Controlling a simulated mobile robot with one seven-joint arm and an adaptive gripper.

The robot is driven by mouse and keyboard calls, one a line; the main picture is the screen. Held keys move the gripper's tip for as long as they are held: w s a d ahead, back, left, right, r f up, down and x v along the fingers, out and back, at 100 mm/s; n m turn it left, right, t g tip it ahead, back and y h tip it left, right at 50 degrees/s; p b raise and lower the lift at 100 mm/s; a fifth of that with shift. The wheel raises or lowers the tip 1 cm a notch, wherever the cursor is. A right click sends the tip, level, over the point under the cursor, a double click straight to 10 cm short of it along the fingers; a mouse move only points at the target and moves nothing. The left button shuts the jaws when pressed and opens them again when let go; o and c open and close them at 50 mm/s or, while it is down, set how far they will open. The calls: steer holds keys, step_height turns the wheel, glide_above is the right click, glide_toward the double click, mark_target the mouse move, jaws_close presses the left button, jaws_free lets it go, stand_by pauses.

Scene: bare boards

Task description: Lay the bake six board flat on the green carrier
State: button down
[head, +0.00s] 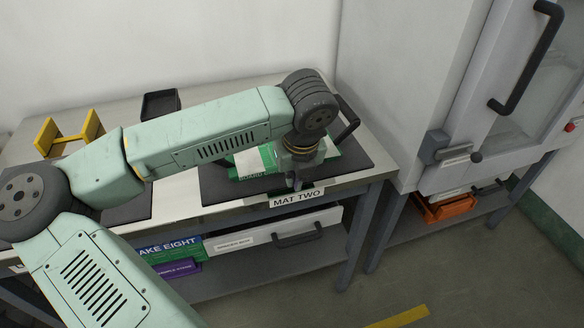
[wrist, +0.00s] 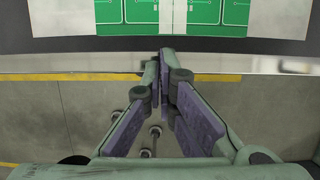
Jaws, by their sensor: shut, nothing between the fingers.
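A green item (head: 268,157) with a white part lies on the dark mat labelled MAT TWO. Part of its lettering looks like "BOARD", but my arm covers much of it. In the wrist view, green panels with white circuit lines (wrist: 204,12) lie on the dark mat, cut off by the top edge. I cannot tell which part is the bake six board and which the green carrier. My gripper (head: 297,184) is over the front edge of the mat, beside the green item. In the wrist view its fingers (wrist: 166,60) are together and empty, short of the panels.
The dark mat (head: 215,187) fills the table's right end. A black tray (head: 160,104) and yellow stand (head: 62,137) are behind my arm. Below are a drawer (head: 255,241) and a green "...AKE EIGHT" item (head: 168,249). A cabinet (head: 420,90) stands right, an orange crate (head: 445,208) under it.

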steer(key=shift+w+a, duration=0.15)
steer(key=shift+w, duration=0.25)
steer(key=shift+f, duration=0.1)
steer(key=shift+w+a+f+b, duration=0.15)
steer(key=shift+w+b, duration=0.2)
steer(key=shift+b, duration=0.2)
steer(key=shift+w+a+f+b, duration=0.1)
steer(key=shift+w+b, duration=0.25)
steer(key=shift+b, duration=0.2)
steer(key=shift+w+a+r+b, duration=0.1)
steer(key=shift+w+b, duration=0.25)
steer(key=shift+w+r, duration=0.15)
steer(key=shift+r, duration=0.05)
